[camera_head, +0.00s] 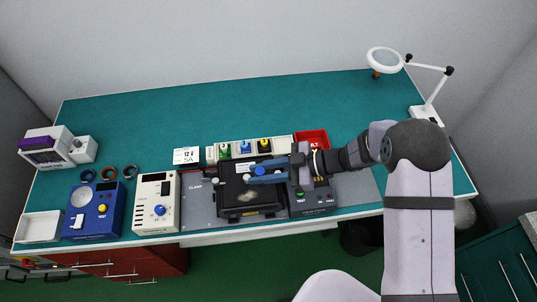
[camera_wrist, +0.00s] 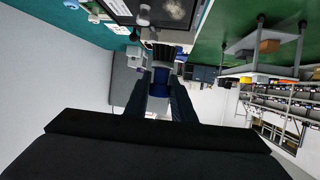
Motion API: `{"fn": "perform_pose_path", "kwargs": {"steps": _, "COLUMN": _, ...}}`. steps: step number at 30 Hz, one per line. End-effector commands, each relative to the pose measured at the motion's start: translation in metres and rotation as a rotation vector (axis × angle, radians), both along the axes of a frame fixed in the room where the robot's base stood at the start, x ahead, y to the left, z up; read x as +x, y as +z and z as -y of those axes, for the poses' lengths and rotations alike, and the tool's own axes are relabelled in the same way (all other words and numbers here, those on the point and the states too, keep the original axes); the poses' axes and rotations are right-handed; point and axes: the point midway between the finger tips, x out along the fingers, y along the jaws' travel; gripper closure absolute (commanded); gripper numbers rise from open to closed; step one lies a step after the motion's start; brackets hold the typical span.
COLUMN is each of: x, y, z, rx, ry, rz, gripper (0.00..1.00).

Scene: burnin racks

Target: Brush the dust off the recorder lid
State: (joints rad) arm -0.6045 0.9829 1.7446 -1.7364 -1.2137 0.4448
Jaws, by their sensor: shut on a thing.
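The recorder (camera_head: 232,206) is a dark box with a black lid on the bench's grey plate. Pale dust patches (camera_head: 247,196) lie on the lid, which also shows at the top of the wrist view (camera_wrist: 122,7). My gripper (camera_head: 252,174) reaches in from the right, above the lid's far part. It is shut on a brush with a blue body (camera_wrist: 160,80) and a dark bristle end (camera_wrist: 160,50). The bristles point toward the lid; I cannot tell whether they touch it. In the head view the fingers largely hide the brush.
A cream box with a blue knob (camera_head: 156,222) and a blue instrument (camera_head: 88,226) stand left of the recorder. A row of coloured knobs (camera_head: 245,147) and a red tray (camera_head: 318,137) lie behind. A magnifier lamp (camera_head: 428,112) stands right. The green bench's back is clear.

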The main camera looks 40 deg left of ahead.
Motion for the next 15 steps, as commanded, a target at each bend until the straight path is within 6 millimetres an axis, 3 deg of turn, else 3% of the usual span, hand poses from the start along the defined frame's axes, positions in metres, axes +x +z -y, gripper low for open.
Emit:
{"fn": "perform_pose_path", "kwargs": {"steps": 8, "x": -0.001, "y": 0.003, "z": -0.001, "rx": 0.001, "ry": -0.044, "rz": 0.002, "gripper": 1.00}}
{"fn": "perform_pose_path", "kwargs": {"steps": 15, "x": -0.001, "y": -0.007, "z": -0.001, "rx": 0.001, "ry": -0.045, "rz": 0.001, "gripper": 1.00}}
